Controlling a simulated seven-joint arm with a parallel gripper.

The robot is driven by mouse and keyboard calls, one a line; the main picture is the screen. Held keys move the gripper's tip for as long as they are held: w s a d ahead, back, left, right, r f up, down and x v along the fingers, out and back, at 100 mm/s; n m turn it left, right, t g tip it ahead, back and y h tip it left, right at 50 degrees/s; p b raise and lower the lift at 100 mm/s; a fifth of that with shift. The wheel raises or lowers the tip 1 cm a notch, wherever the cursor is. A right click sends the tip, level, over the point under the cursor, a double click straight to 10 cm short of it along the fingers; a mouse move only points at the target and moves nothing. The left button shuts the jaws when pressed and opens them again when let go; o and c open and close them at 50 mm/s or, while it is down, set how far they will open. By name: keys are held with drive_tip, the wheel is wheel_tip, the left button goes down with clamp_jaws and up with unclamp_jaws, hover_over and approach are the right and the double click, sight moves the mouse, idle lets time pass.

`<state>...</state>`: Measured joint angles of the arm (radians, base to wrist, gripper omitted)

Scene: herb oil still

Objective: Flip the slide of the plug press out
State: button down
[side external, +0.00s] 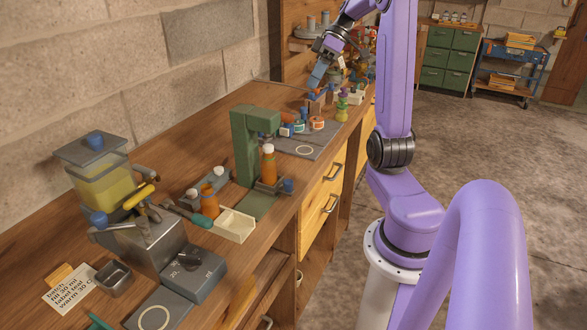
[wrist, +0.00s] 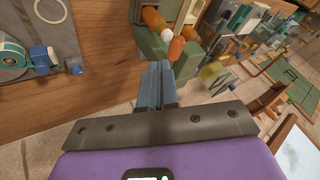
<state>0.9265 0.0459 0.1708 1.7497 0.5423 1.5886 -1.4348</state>
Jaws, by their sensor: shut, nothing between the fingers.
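The plug press is a green upright frame (side external: 245,140) on the bench in the side view. An orange bottle (side external: 267,165) with a white ball on top stands under its head. I cannot make out the slide there.
A cream tray (side external: 232,226) lies in front of the press. A grey mat (side external: 310,141) with small coloured items lies behind it. A yellow tank (side external: 97,180) and grey scale (side external: 193,274) stand nearer. The stone wall bounds the bench on the left.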

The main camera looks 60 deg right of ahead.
sight(276, 183)
wheel_tip(276, 183, down, 15)
drive_tip(key=shift+a, duration=0.25)
drive_tip(key=x, duration=1)
drive_tip(key=shift+s, duration=0.1)
drive_tip(key=a, duration=0.2)
drive_tip(key=shift+s+a, duration=0.3)
drive_tip(key=shift+a, duration=0.1)
drive_tip(key=shift+s+a, duration=0.15)
drive_tip(key=shift+a, duration=0.4)
drive_tip(key=a, duration=0.9)
drive_tip(key=shift+a, duration=0.3)
